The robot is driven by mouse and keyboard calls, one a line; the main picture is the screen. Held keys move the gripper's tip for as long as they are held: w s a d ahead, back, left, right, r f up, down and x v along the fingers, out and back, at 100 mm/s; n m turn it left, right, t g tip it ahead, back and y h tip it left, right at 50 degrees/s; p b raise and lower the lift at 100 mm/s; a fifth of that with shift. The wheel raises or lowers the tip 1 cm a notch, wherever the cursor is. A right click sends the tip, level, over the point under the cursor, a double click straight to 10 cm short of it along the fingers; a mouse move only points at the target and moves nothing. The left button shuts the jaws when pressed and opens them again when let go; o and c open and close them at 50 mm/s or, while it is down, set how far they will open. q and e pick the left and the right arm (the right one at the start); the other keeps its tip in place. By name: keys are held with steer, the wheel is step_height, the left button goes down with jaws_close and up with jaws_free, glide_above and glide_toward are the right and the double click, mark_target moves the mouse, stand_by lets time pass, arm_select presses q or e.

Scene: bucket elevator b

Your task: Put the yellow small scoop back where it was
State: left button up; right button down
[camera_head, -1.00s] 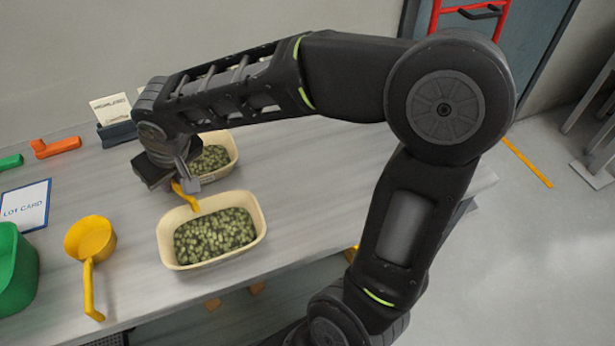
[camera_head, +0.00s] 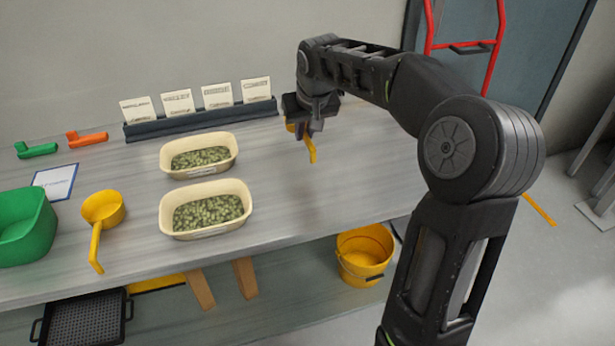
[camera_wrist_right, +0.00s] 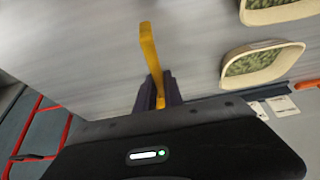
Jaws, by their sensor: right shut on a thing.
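The yellow small scoop (camera_head: 311,148) is in my right gripper (camera_head: 315,126), above the bare right part of the table in the head view. Its yellow handle points downward, and its bowl is mostly hidden behind the gripper. In the right wrist view, the yellow handle (camera_wrist_right: 149,50) stands out from between the dark fingers of the right gripper (camera_wrist_right: 158,95), which are shut on it. Whether the scoop touches the table is hard to tell. My left gripper is not in view.
A larger yellow scoop (camera_head: 103,210) lies left of two cream trays (camera_head: 247,207) (camera_head: 236,150) of green pieces. A card rack (camera_head: 203,119) stands at the back. A green container (camera_head: 25,228) is far left. A yellow bucket (camera_head: 364,262) is below. The table's right part is clear.

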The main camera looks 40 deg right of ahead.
steer(key=shift+f, duration=3.15)
steer(key=shift+f, duration=0.1)
steer(key=shift+f, duration=1.75)
steer(key=shift+f, duration=0.2)
steer(key=c, duration=1.5)
jaws_free()
steer(key=shift+o, duration=0.2)
steer(key=shift+r, duration=0.1)
